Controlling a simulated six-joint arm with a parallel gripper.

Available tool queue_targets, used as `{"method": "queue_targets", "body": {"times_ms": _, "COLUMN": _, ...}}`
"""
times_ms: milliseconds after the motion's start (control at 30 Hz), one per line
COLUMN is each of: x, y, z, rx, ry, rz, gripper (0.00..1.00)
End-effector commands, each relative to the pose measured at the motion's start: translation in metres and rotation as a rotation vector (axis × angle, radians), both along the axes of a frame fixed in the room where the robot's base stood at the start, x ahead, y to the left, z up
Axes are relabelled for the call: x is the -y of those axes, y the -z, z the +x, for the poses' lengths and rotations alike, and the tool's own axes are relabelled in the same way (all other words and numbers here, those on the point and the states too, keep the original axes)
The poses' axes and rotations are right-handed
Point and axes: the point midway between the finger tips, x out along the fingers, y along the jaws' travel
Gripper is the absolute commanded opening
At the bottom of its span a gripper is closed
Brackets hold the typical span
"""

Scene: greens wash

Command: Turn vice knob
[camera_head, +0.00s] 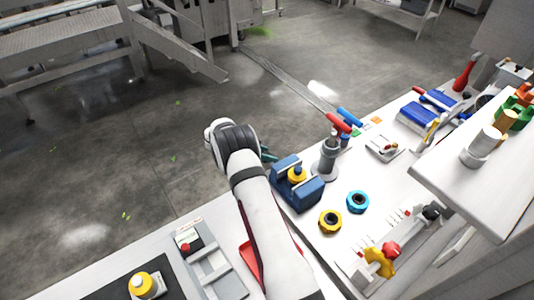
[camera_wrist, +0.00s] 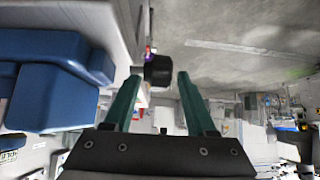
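The blue vice (camera_head: 308,193) stands on the white bench with a yellow part (camera_head: 297,174) between its jaws. In the wrist view its blue body (camera_wrist: 50,95) fills the left side. A dark round knob (camera_wrist: 158,70) appears between my gripper's fingertips, seemingly the vice knob; its contact with them is unclear. My gripper (camera_wrist: 158,78) is open, with one green finger on each side of the knob. In the head view my arm hides most of the gripper; a bit of green finger (camera_head: 268,153) shows just behind the vice's left side. The knob is not visible there.
A grey post with a red handle (camera_head: 327,157) stands close right of the vice. Yellow (camera_head: 330,221) and blue (camera_head: 358,201) rings lie in front. A fixture with a yellow handwheel (camera_head: 380,262) is at front right. Open floor lies beyond the bench's far edge.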

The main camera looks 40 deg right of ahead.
Motion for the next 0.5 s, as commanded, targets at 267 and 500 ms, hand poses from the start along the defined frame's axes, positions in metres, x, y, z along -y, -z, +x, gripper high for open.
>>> {"method": "queue_targets", "body": {"times_ms": 267, "x": -0.0004, "y": -0.0002, "z": 0.0000, "rx": 0.000, "ry": 0.000, "rz": 0.000, "gripper": 0.05}}
{"method": "queue_targets", "body": {"times_ms": 500, "x": -0.0005, "y": -0.0002, "z": -0.0002, "rx": -0.001, "ry": 0.001, "rz": 0.000, "gripper": 0.00}}
